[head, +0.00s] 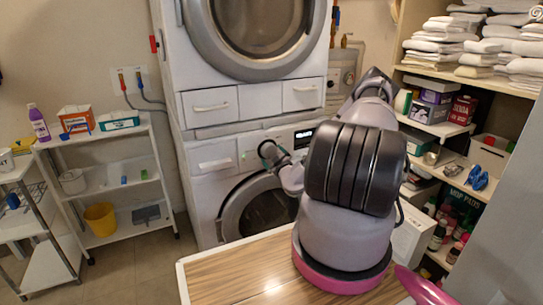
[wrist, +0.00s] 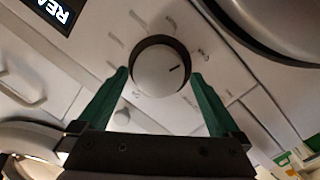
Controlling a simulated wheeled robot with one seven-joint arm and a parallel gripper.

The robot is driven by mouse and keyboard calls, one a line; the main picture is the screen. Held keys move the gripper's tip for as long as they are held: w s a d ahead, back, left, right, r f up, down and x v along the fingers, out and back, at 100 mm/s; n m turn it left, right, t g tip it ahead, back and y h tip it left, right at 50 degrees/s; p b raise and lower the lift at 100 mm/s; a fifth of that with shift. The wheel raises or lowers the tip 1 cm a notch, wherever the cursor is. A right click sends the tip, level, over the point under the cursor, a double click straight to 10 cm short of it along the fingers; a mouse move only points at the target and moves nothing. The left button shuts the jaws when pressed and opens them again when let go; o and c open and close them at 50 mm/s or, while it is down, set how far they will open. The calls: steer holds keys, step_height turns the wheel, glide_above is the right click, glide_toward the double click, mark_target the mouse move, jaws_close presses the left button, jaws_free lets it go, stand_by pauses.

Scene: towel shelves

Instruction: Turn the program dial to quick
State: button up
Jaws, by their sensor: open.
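The program dial (wrist: 158,68) is a round white knob with a dark rim on the washer's front panel. Its dark pointer mark aims right and slightly up in the wrist view. Faint labels surround it, too blurred to read. My gripper (wrist: 160,77) is open, with one green finger on each side of the dial's lower half. I cannot tell whether the fingers touch it. In the head view my gripper (head: 272,154) is at the lower machine's panel, and the dial is largely hidden there.
A lit display (wrist: 54,11) shows "REA", cut off by the frame. The lower washer's round door (head: 258,207) is below the panel, with a dryer (head: 212,68) stacked above. A wooden tabletop (head: 230,272) lies in front. Shelves stand at both sides.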

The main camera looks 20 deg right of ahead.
steer(key=s, duration=0.9)
steer(key=shift+a+r, duration=0.2)
steer(key=shift+a, duration=0.25)
steer(key=shift+s, duration=0.1)
